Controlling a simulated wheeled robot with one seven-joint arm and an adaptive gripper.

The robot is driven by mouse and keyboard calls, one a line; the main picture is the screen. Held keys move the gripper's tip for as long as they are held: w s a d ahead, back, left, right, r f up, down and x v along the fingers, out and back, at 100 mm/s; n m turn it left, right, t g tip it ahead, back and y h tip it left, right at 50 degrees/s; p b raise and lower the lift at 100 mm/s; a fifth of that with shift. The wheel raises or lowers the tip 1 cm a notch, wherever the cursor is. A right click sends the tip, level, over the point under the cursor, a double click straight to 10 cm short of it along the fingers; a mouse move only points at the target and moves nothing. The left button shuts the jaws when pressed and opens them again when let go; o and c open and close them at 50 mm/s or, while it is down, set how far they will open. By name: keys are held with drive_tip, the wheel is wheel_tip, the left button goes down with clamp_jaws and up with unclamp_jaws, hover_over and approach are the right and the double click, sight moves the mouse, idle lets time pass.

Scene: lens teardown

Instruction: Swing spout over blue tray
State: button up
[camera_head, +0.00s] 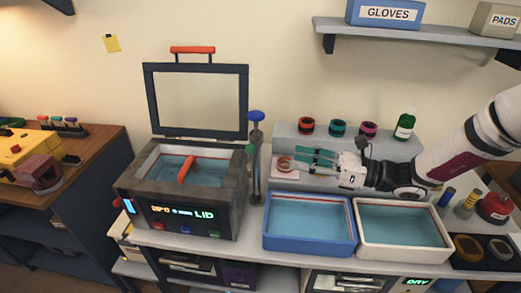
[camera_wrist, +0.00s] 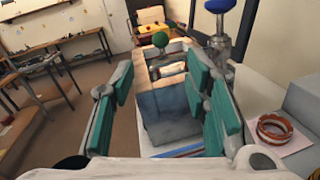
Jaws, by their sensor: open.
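The tap has an upright metal post (camera_head: 256,172) with a blue knob (camera_head: 256,115), between the bath and the blue tray. A green part (camera_head: 252,160) shows beside the post. In the wrist view a green ball (camera_wrist: 160,40) is left of the tap post (camera_wrist: 217,48) and appears in front of the bath; it looks like the spout's end. The blue tray (camera_head: 310,250) holds clear liquid, right of the tap. My gripper (camera_head: 318,158) is open and empty, behind and above the blue tray, right of the post and apart from it. Its fingers (camera_wrist: 160,100) frame the bath's side.
The bath (camera_head: 190,220) with its raised lid stands left of the tap. A white tray (camera_head: 405,252) adjoins the blue tray. An orange ring (camera_head: 284,163) lies on a pad near my fingertips. Several coloured rings and a green bottle (camera_head: 405,125) stand behind.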

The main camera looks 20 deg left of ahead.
sight(249, 149)
drive_tip(key=a, duration=0.4)
drive_tip(key=a+p, duration=0.1)
drive_tip(key=a, duration=0.8)
drive_tip(key=shift+s+a+p, duration=0.25)
drive_tip(key=shift+a+p, duration=0.1)
drive_tip(key=shift+p, duration=0.05)
clamp_jaws()
